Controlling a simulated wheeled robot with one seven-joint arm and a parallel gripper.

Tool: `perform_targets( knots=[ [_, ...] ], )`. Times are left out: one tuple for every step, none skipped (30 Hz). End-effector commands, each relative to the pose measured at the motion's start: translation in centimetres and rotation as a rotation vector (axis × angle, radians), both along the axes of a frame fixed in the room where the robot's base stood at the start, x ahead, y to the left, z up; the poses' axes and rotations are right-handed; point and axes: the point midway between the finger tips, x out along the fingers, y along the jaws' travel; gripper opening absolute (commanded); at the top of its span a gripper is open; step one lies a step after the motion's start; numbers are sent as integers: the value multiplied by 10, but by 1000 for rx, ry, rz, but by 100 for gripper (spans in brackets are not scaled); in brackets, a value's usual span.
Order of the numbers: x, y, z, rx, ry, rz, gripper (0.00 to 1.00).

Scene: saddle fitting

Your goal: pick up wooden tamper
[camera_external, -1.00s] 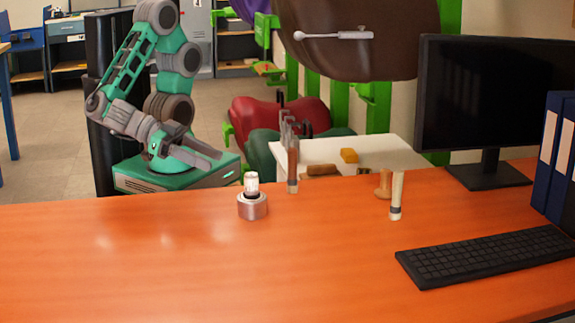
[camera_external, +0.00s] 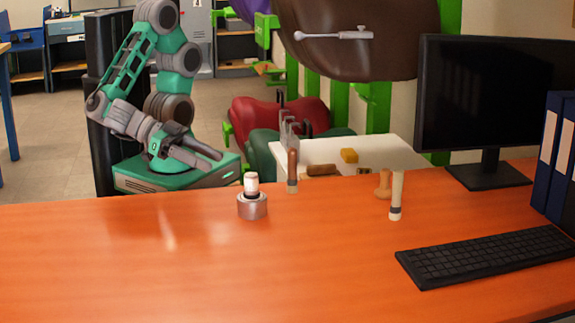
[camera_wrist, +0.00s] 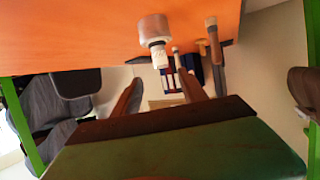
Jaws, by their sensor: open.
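I cannot tell for certain which item is the wooden tamper. A brown wooden piece with a rounded foot (camera_external: 382,187) stands at the table's far edge, partly behind a pale-handled tool (camera_external: 397,193) with a dark band. A brown-handled upright tool (camera_external: 292,172) stands further left. It seems to show in the wrist view (camera_wrist: 213,42). My gripper (camera_external: 214,162) is beyond the table's far edge, left of these items and apart from them. Its two fingers also show in the wrist view (camera_wrist: 158,78), spread with nothing held between them.
A silver pot (camera_external: 252,207) with a white-topped piece stands nearest my gripper; it shows in the wrist view (camera_wrist: 154,29). A monitor (camera_external: 490,110), keyboard (camera_external: 490,255) and blue binders (camera_external: 560,160) occupy the right. A white side table (camera_external: 380,150) stands behind. The orange table's left (camera_external: 100,260) is clear.

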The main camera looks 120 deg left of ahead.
Motion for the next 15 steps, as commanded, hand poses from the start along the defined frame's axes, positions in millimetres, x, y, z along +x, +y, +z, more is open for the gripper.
perform_targets(
  knots=[
    [5,-1,-2,-22,14,7,50],
    [10,-3,-5,-43,31,12,50],
    [19,-6,-10,-88,58,22,50],
    [28,-9,-14,-132,84,29,50],
    [38,-13,-18,-186,111,37,50],
    [53,-20,-23,-272,146,49,50],
    [66,-25,-25,-346,168,56,50],
    [78,-30,-26,-423,189,64,50],
    [96,-37,-23,-528,209,71,50],
    [110,-41,-19,-611,219,77,50],
    [124,-45,-12,-696,225,80,50],
    [143,-49,0,-807,228,82,50],
    [157,-50,12,-893,224,82,50],
    [172,-50,26,-980,217,78,50],
    [190,-48,46,-1092,203,72,50]
  ],
)
